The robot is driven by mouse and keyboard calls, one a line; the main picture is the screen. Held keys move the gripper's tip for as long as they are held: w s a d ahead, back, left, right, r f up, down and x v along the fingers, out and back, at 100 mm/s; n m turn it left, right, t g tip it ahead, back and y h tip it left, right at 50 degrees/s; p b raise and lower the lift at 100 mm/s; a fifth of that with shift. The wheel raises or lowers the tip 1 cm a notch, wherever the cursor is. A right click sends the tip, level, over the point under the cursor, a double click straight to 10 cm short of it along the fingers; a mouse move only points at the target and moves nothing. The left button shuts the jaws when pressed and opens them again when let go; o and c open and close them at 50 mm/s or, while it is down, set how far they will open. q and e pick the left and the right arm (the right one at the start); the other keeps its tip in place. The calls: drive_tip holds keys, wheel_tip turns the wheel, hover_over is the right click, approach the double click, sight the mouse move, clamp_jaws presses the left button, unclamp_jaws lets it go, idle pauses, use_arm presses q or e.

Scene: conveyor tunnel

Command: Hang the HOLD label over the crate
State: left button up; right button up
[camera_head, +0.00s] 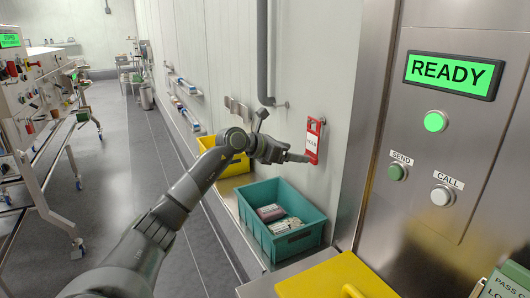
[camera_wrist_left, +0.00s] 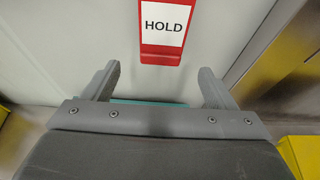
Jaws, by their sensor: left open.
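The red HOLD label (camera_head: 313,141) with a white face hangs on the wall above the crate, near the steel panel. It also shows in the left wrist view (camera_wrist_left: 162,30), just beyond the fingers. The teal crate (camera_head: 252,228) stands below it, holding a pinkish box and pale packets. In the left wrist view only a thin strip of teal (camera_wrist_left: 148,102) shows between the fingers. My left gripper (camera_head: 304,158) is beside the label's lower part. In the left wrist view the fingers (camera_wrist_left: 160,78) are spread, with nothing between them. My right gripper is not in view.
A yellow bin (camera_head: 236,168) sits behind the teal crate. A yellow lid (camera_head: 330,281) lies in front. The steel panel at right has a green READY display (camera_head: 450,73), a SEND button (camera_head: 397,172) and a CALL button (camera_head: 442,196). A grey pipe (camera_head: 263,55) runs down the wall.

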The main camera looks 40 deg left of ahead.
use_arm(q)
drive_tip(key=b+v, duration=0.2)
drive_tip(key=v, duration=0.7)
drive_tip(key=shift+s+b, duration=0.25)
drive_tip(key=shift+b, duration=0.15)
drive_tip(key=shift+r, duration=0.1)
drive_tip(key=shift+a, duration=0.1)
idle(0.4)
